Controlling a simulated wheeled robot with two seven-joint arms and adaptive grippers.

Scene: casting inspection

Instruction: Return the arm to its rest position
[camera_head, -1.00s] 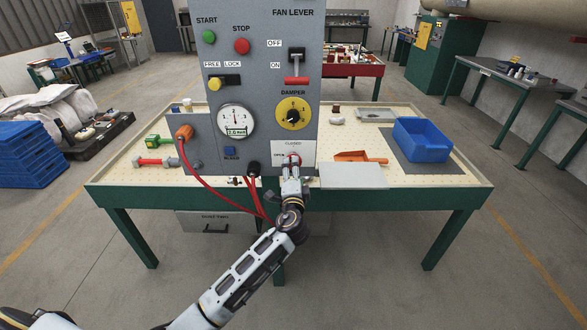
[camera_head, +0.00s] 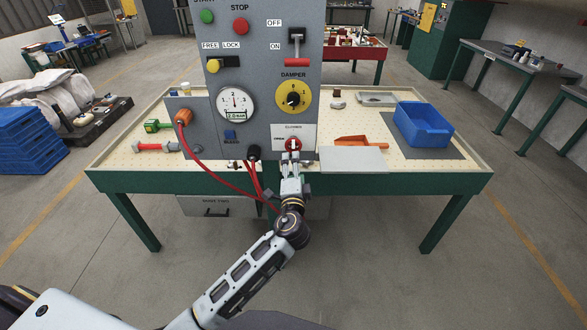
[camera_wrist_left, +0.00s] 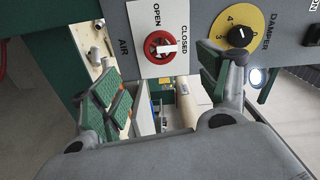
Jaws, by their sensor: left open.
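My left gripper (camera_head: 291,178) is just in front of the lower part of the grey control panel (camera_head: 262,75), below the red air valve knob (camera_head: 293,144). My left arm reaches up from the lower left of the head view. My right gripper is not in view.
The panel stands on a green-edged table (camera_head: 130,177). Red hoses (camera_head: 225,188) hang close left of my gripper. A grey plate (camera_head: 353,160), an orange scoop (camera_head: 357,142) and a blue bin (camera_head: 423,124) lie right. The floor in front is mostly clear.

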